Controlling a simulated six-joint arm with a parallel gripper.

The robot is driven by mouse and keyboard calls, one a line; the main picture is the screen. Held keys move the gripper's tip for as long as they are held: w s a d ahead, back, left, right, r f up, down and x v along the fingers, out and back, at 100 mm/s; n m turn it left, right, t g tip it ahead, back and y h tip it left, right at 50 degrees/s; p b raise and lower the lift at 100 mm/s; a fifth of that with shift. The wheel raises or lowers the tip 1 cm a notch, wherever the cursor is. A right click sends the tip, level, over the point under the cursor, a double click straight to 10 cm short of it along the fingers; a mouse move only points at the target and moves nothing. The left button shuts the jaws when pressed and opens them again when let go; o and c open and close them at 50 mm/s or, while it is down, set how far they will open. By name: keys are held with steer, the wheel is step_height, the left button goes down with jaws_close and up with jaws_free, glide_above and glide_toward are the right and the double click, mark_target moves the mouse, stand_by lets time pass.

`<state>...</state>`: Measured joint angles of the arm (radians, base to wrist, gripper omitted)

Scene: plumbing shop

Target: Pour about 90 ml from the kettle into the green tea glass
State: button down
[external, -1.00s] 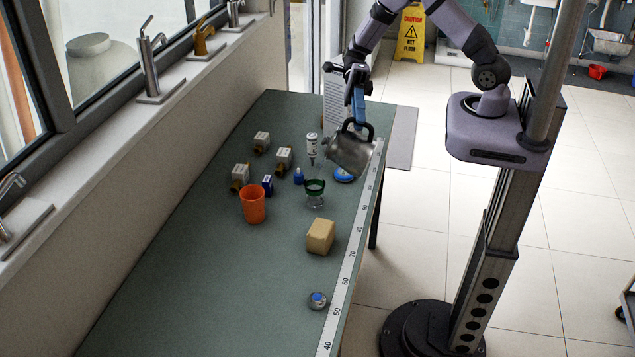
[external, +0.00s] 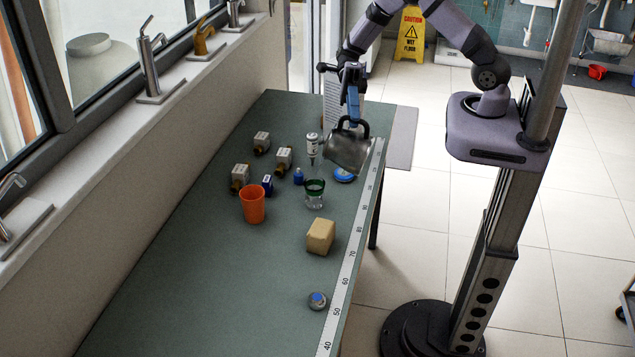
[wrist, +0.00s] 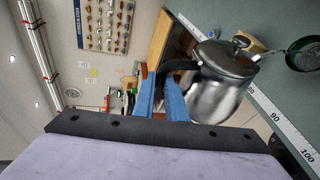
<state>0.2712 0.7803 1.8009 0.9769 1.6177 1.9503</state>
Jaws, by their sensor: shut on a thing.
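The steel kettle (external: 347,152) hangs from my gripper (external: 353,118), which is shut on its dark handle. It is tilted, held above the table near the ruler edge. In the wrist view the kettle (wrist: 222,80) fills the area right of the blue fingers of my gripper (wrist: 162,88). The green tea glass (external: 315,193) is clear with a green band and stands upright on the table, just in front of and left of the kettle, apart from it. Its green rim (wrist: 303,54) also shows at the right in the wrist view. I cannot see any liquid stream.
An orange cup (external: 252,204), a tan block (external: 320,236) and a blue-topped round item (external: 318,301) stand nearer the camera. Several boxed valves, small blue items, a white bottle (external: 312,146) and a blue disc (external: 343,175) surround the glass. The front left table is clear.

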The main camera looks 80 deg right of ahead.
mark_target(370, 137)
steer(key=shift+w+r+m, duration=0.25)
steer(key=shift+m, duration=0.05)
stand_by(0.6)
steer(key=s, duration=0.1)
steer(key=s+f+n, duration=0.1)
steer(key=s, duration=0.1)
steer(key=s+n+t, duration=0.1)
steer(key=s, duration=0.1)
steer(key=shift+s+a+f, duration=0.1)
steer(key=shift+a+f, duration=0.1)
steer(key=shift+f, duration=0.35)
steer(key=shift+s+f+h, duration=0.1)
steer(key=shift+f+h, duration=0.05)
steer(key=shift+h, duration=0.15)
step_height(370, 137, down, 11)
steer(key=s+n+t+b, duration=0.1)
steer(key=s+n+b, duration=0.1)
steer(key=b, duration=0.8)
steer(key=shift+s+a+n+t, duration=0.15)
steer(key=shift+s+n+t, duration=0.15)
steer(key=shift+r, duration=0.2)
